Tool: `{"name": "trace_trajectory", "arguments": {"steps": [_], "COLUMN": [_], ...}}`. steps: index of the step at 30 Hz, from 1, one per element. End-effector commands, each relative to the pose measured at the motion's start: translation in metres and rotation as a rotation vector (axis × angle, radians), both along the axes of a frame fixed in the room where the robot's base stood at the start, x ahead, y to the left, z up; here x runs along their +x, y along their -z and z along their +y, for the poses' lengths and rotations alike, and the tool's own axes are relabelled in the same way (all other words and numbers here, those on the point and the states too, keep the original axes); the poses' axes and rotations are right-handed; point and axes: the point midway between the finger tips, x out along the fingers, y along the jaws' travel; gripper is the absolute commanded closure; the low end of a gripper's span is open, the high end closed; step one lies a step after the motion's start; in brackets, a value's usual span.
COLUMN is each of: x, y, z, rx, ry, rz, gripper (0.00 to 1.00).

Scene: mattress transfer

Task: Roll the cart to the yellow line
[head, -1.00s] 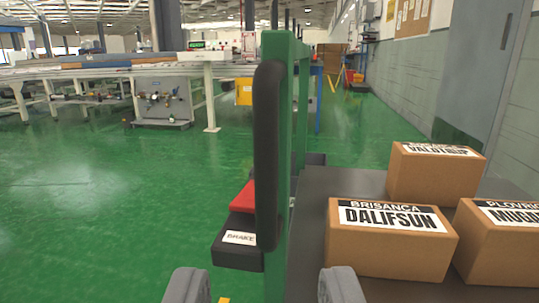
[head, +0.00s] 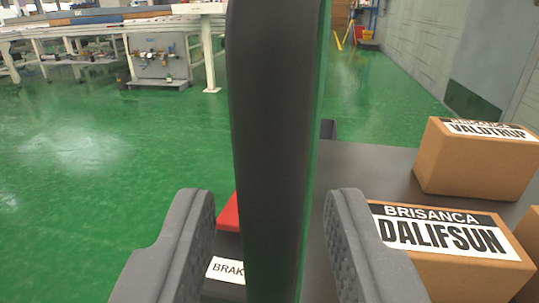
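The cart's upright handle, a thick black grip on a green post, stands between the two fingers of my gripper (head: 270,240). The black grip (head: 272,130) shows clear space on both sides, so the gripper is open around it and not closed on it. The cart's dark deck (head: 368,165) lies to the right and carries cardboard boxes, one labelled DALIFSUN (head: 440,275) and one labelled VALOTRUP (head: 475,170). A red pedal (head: 229,215) and a box with a partly hidden BRAKE label (head: 225,270) sit low behind the left finger. No yellow floor line is clear in view.
Green floor (head: 110,160) is open to the left and ahead. White workbenches (head: 190,60) stand at the back left. A grey wall (head: 450,70) with a door runs along the right. Yellow and red items (head: 362,30) stand at the far end of the aisle.

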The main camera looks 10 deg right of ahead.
Motion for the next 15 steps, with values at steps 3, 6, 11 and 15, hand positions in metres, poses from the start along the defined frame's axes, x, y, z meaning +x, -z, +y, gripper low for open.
{"name": "trace_trajectory", "arguments": {"steps": [3, 6, 11, 15], "x": [0.01, 0.015, 0.018, 0.018], "y": [-0.001, -0.002, -0.001, -0.002], "z": [-0.001, -0.002, -0.002, -0.002], "rx": [0.001, 0.001, 0.0, 0.0], "ry": [0.0, 0.0, 0.0, 0.0], "rz": [-0.006, -0.004, -0.001, -0.001], "gripper": [0.66, 0.66, 0.66, 0.66]}}
